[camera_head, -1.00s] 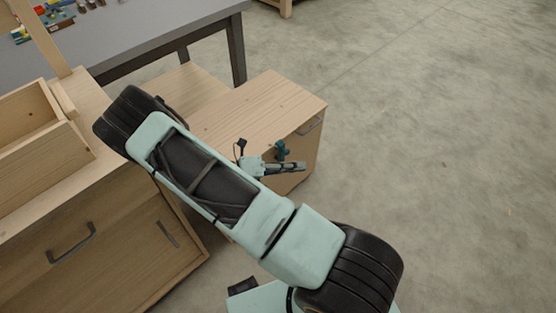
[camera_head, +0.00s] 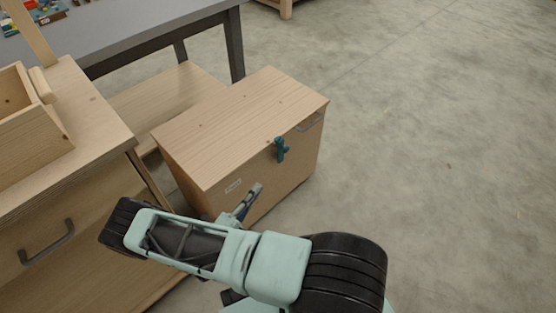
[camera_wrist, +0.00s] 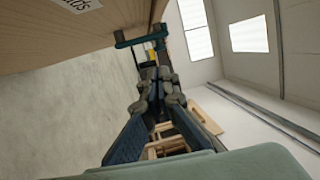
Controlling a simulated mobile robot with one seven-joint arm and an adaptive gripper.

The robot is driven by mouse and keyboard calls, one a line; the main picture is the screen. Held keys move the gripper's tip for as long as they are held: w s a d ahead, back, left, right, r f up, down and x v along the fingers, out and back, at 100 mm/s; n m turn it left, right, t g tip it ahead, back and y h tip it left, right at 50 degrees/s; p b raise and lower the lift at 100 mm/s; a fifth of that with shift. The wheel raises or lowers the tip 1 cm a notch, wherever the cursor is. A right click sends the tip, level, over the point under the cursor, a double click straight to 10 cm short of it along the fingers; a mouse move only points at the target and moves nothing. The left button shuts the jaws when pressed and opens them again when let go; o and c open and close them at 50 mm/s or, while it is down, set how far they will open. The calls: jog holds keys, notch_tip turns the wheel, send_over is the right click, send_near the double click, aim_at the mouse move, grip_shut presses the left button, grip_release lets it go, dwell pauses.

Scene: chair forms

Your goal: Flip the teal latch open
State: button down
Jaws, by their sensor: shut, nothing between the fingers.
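The teal latch (camera_head: 280,149) is mounted high on the front face of a light wooden box (camera_head: 235,112), close under the lid's edge. It looks upright there, with a short arm near its top. In the wrist view the teal latch (camera_wrist: 142,39) shows beyond the fingers, jutting from the wooden face. My gripper (camera_head: 256,190) is in front of the box, lower and to the left of the latch, and apart from it. In the wrist view my gripper (camera_wrist: 156,74) is shut and empty.
A wooden drawer cabinet (camera_head: 60,220) stands at left, a grey table (camera_head: 150,32) behind. The floor (camera_head: 440,150) at right is clear.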

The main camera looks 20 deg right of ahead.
aim_at(284, 151)
jog(key=b+x, duration=0.1)
jog(key=x, duration=1.3)
jog(key=shift+w+r+y+p, duration=0.1)
jog(key=shift+r+y+p, duration=0.15)
jog(key=shift+y+p, duration=0.1)
